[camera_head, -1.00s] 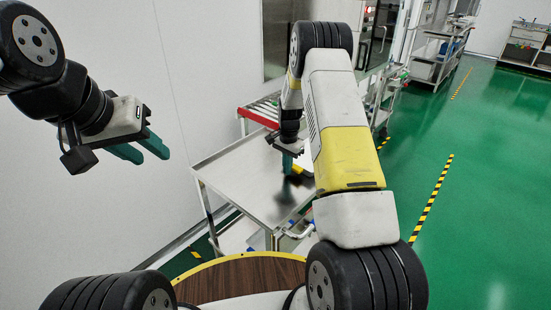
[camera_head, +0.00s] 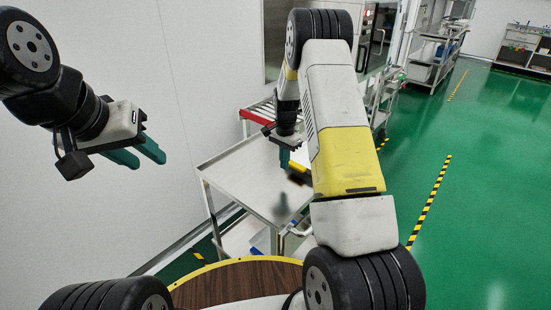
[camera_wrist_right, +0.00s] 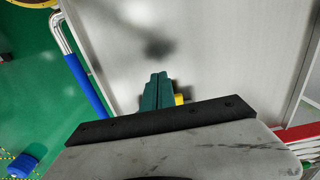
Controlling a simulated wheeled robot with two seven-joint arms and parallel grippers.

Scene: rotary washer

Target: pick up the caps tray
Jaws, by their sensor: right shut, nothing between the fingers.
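No caps tray can be made out for certain in either view. My right gripper (camera_head: 284,160) is shut and empty above the bare metal top of a cart (camera_head: 240,178). In the right wrist view its teal fingers (camera_wrist_right: 156,82) are together over the grey surface, with a blurred shadow beyond them. A small yellow piece (camera_wrist_right: 180,99) shows beside the fingers; a yellow and black item also shows beside the gripper in the head view (camera_head: 299,167), partly hidden by my right arm. My left gripper (camera_head: 143,152) is open and empty, raised near the wall at the left.
A red-edged rack (camera_head: 254,117) stands behind the cart. A cart handle (camera_head: 300,231) is at the near right edge. A round wooden top with a yellow rim (camera_head: 240,278) is in front. Another shelved cart (camera_head: 430,65) stands far back.

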